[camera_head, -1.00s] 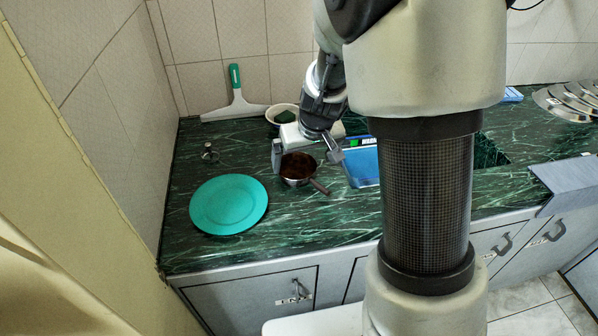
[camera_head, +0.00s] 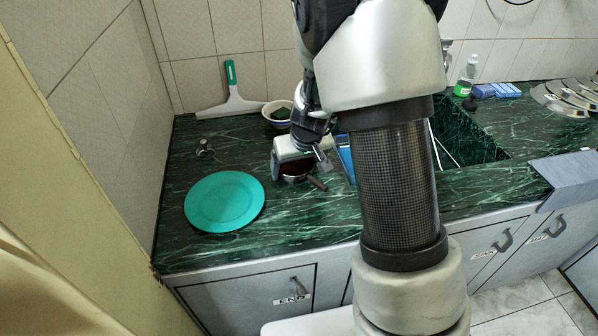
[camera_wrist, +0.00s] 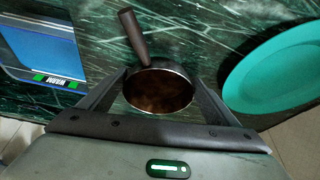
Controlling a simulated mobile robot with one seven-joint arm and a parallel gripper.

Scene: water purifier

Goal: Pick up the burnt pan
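The burnt pan (camera_head: 295,178) is a small round metal pan with a dark brown inside and a brown handle. It sits on the green marbled counter, and my gripper hides part of it in the head view. In the wrist view the pan (camera_wrist: 158,92) lies between the fingers, its handle pointing up and slightly left. My gripper (camera_head: 300,164) is open, pointing down with one finger on each side of the pan. In the wrist view my gripper (camera_wrist: 160,88) shows both fingers spread beside the rim; whether they touch it I cannot tell.
A teal plate (camera_head: 224,202) lies left of the pan. A blue scale-like box (camera_wrist: 40,45) lies close on the handle's other side. A sink (camera_head: 465,135) is to the right.

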